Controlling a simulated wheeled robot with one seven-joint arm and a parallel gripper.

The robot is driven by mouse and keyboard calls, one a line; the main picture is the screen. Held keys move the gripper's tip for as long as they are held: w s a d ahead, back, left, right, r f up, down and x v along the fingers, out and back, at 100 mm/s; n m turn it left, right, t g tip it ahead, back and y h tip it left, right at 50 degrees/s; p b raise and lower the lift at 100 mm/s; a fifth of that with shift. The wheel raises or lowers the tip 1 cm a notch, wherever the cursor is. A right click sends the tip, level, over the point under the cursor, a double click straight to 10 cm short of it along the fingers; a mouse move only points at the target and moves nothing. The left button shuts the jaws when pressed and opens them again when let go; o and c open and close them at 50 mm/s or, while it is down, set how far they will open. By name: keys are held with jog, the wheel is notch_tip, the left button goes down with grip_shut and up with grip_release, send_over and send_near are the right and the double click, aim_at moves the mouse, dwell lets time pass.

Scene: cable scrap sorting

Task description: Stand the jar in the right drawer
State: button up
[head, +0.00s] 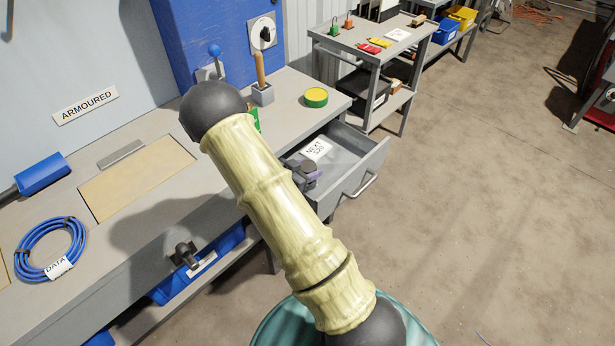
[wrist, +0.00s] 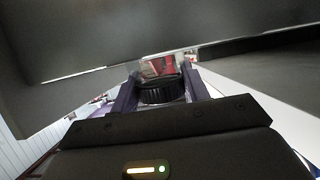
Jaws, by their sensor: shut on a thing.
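My gripper (head: 305,175) is at the left part of this drawer's opening, partly hidden by my arm. In the wrist view, my gripper (wrist: 160,85) has its purple fingers on both sides of the jar's black ribbed lid (wrist: 160,95) and is shut on the jar. A small clear and reddish patch shows beyond the lid. The jar's body is mostly hidden, and I cannot tell whether it touches the drawer floor. I cannot make out the jar in the head view.
The bench (head: 150,235) holds a blue cable coil (head: 48,250), a tan mat (head: 137,180), a yellow-green round tin (head: 316,97) and a wooden-handled tool (head: 261,75). Blue bins (head: 203,267) sit below. A grey cart (head: 372,45) stands behind the drawer.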

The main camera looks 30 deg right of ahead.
jog(key=shift+f, duration=1.7)
jog(key=shift+f, duration=0.1)
jog(key=o, duration=1.2)
jog(key=shift+c, duration=0.2)
jog(key=shift+a, duration=0.1)
jog(key=v, duration=1.2)
